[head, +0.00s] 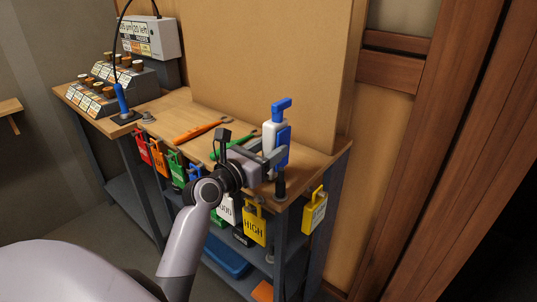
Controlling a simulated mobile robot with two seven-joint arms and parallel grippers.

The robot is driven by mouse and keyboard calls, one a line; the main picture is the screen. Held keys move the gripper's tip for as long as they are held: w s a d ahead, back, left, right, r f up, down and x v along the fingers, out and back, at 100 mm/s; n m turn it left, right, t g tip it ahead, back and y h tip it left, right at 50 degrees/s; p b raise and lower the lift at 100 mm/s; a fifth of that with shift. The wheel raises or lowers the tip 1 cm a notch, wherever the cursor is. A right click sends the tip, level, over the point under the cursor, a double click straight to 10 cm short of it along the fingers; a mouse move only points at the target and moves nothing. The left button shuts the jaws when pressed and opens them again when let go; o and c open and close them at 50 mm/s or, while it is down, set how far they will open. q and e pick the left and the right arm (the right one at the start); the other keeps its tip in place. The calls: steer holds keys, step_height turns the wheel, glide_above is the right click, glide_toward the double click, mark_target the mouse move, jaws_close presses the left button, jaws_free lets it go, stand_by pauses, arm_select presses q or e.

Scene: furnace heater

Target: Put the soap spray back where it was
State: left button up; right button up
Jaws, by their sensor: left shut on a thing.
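The soap spray (272,138) is a white bottle with a blue top, upright at the right end of the wooden workbench (176,103). My left gripper (268,160) is shut on its lower part, which the fingers partly hide. I cannot tell whether the bottle's base touches the bench top or hangs just above it. My right gripper is not in view.
Orange (197,131) and green-handled (232,143) tools lie on the bench. Colored tags, including a yellow one (255,226), hang along its front edge. A tall tan panel (265,65) stands behind. Bottle racks (97,101) and a grey box (149,38) are at the left.

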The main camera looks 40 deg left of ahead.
arm_select(q)
steer(key=o, duration=0.4)
steer(key=shift+f, duration=0.25)
steer(key=s, duration=0.8)
steer(key=s+a, duration=0.1)
steer(key=s, duration=0.3)
steer(key=shift+d, duration=0.1)
